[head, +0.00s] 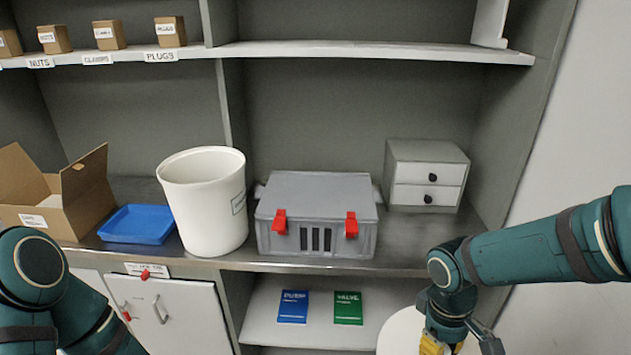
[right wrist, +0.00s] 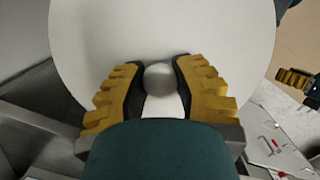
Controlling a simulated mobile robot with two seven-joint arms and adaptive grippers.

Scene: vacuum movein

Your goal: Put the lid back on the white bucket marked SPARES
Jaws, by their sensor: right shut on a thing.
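The white bucket (head: 208,215) stands open on the counter, left of the grey case. A small label is on its right side, too small to read. My right gripper (head: 457,347) is at the lower right of the head view. In the right wrist view my right gripper (right wrist: 158,85) is shut on the round grey knob (right wrist: 158,76) of the white lid (right wrist: 160,25). The lid (head: 396,332) is in front of the counter, partly hidden by my arm. Yellow ribbed fingers, seemingly my left gripper (right wrist: 300,82), show at the wrist view's right edge, cut off.
A grey case (head: 315,200) with red latches stands right of the bucket. A blue tray (head: 138,224) and an open cardboard box (head: 85,203) are left of it. A drawer unit (head: 428,173) stands at the back right. A shelf (head: 370,52) runs above the counter.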

